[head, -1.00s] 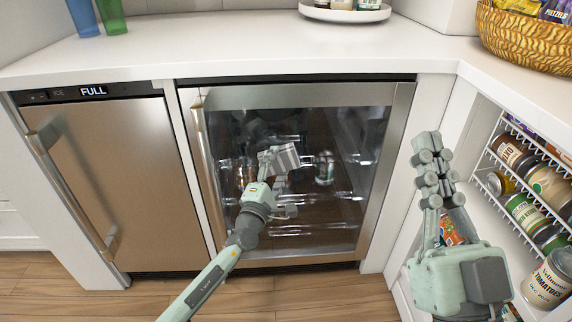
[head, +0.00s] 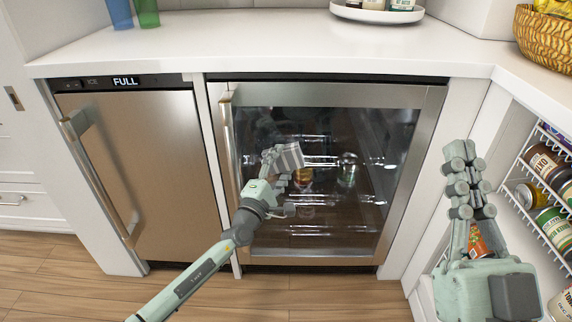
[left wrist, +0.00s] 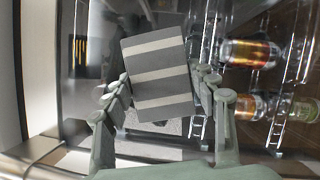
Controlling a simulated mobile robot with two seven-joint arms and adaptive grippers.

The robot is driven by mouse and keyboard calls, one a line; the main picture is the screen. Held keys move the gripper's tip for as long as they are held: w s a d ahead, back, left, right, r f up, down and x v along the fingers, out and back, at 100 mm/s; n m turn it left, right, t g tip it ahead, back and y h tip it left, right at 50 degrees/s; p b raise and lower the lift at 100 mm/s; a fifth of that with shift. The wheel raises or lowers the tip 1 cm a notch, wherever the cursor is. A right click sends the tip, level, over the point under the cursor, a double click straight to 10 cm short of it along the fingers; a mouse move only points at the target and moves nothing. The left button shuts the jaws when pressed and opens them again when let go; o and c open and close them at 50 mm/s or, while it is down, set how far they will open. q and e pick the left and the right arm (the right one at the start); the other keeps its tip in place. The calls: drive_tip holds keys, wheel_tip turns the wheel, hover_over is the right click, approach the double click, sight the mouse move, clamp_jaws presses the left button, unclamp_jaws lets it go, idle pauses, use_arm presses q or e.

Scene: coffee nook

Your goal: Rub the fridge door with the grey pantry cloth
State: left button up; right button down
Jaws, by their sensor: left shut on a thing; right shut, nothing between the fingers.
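The grey cloth (head: 291,157), a small block shape with pale stripes, is held in my left gripper (head: 275,164) in front of the glass fridge door (head: 335,215). In the left wrist view, the cloth (left wrist: 160,75) sits tilted between the two fingers (left wrist: 163,85), striped face towards the camera. The glass lies behind it; I cannot tell whether the cloth touches it. The door is shut, with a steel frame and a vertical handle (head: 230,145) left of the cloth. My right gripper (head: 462,152) is shut and empty, right of the door.
A steel ice maker (head: 150,170) with its own handle stands left of the fridge. A white counter (head: 270,45) runs above both. An open pantry rack (head: 530,165) with cans is at the right, near my right gripper. Wooden floor (head: 310,298) lies in front.

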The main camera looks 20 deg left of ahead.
use_arm(q)
drive_tip(key=shift+r, duration=0.1)
drive_tip(key=shift+s, duration=0.3)
drive_tip(key=s+p, duration=0.1)
drive_tip(key=s+d+p, duration=0.1)
drive_tip(key=s, duration=0.1)
drive_tip(key=shift+s, duration=0.1)
drive_tip(key=shift+s+d+p, duration=0.3)
drive_tip(key=shift+s, duration=0.65)
drive_tip(key=s, duration=0.1)
drive_tip(key=s+d+p, duration=0.1)
drive_tip(key=s, duration=0.1)
